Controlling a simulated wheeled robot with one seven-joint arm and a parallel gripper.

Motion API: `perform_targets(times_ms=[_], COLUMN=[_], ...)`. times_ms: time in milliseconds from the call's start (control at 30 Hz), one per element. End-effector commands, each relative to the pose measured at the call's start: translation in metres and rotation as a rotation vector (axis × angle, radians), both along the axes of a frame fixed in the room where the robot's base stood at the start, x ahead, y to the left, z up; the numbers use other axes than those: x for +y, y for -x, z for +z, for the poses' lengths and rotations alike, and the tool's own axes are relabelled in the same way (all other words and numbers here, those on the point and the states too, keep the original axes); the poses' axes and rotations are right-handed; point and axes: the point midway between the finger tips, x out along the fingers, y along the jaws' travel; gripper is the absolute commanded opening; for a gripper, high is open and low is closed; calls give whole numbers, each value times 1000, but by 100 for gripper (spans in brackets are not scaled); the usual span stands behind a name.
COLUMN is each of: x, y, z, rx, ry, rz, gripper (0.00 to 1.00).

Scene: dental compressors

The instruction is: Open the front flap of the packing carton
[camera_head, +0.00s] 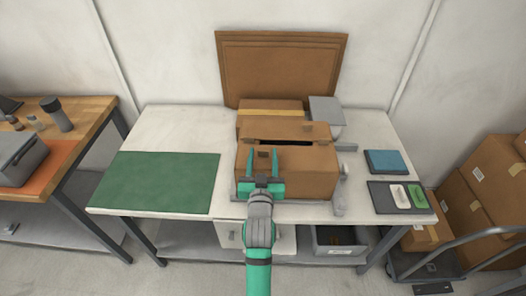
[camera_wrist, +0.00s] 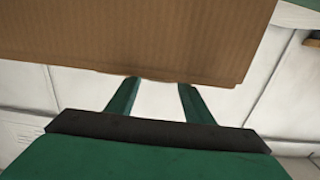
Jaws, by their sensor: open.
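The brown packing carton (camera_head: 312,183) stands on the white table, near its middle. A dark narrow gap runs across its top, between a rear top panel and the front part. A small brown tab (camera_head: 263,154) shows at the front part, close to my fingers. My gripper (camera_head: 262,155) is open, with its two teal fingers pointing away from me at the carton's front left. In the wrist view the carton's cardboard (camera_wrist: 150,40) fills the top, and the fingertips (camera_wrist: 160,82) reach its edge. Nothing shows between the fingers. I cannot tell whether they touch the cardboard.
A green mat (camera_head: 158,183) lies on the table's left. A blue box (camera_head: 384,161) and a dark tray (camera_head: 376,194) with small items are at the right. A large brown board (camera_head: 282,65) leans on the wall behind. A cart (camera_head: 460,262) with boxes stands right.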

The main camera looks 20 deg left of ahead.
Motion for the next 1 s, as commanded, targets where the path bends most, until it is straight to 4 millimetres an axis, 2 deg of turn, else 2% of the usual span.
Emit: perform_targets(times_ms=[200, 567, 700, 767, 1000], x=[5, 6, 5, 5, 5], y=[-19, -23, -23, -23, -24], z=[0, 0, 0, 0, 0], rx=[0, 0, 0, 0, -10], ry=[0, 0, 0, 0, -3], rz=[0, 0, -2, -2, -3], gripper=[47, 47, 13, 0, 0])
